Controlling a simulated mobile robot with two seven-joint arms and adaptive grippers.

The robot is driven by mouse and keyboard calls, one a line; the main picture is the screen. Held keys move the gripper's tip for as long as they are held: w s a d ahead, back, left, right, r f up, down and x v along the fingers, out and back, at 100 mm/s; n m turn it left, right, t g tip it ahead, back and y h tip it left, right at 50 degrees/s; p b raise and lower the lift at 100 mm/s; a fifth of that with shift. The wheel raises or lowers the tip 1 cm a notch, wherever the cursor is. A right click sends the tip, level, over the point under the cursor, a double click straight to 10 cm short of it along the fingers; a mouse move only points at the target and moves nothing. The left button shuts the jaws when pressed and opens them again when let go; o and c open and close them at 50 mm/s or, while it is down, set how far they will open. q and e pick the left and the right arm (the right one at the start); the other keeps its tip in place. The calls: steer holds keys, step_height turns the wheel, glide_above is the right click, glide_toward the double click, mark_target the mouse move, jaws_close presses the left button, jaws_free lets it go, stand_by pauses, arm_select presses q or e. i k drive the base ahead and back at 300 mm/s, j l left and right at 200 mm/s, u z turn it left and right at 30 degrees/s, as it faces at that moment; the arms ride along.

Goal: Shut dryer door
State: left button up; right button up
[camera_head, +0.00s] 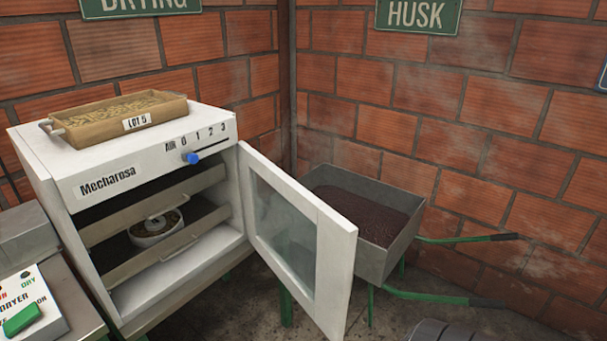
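The white dryer (152,165), labelled Mecharosa, stands at the left against the brick wall. Its white door (333,270), with a glass pane, is hinged at the right of the opening and stands wide open, swung out toward the front. Inside the dryer are slanted metal shelves, and a white bowl (156,231) with dark contents sits on one. A blue slider knob (191,157) is on the front panel, near the 0 mark.
A metal wheelbarrow (382,257) filled with dark husk stands right behind the door, its green handles pointing right. A tray (118,120) tagged Lot 5 rests on the dryer. A counter (72,297) with a printed board is at lower left.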

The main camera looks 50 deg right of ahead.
mark_target(336, 236)
steer(key=l, duration=2.35)
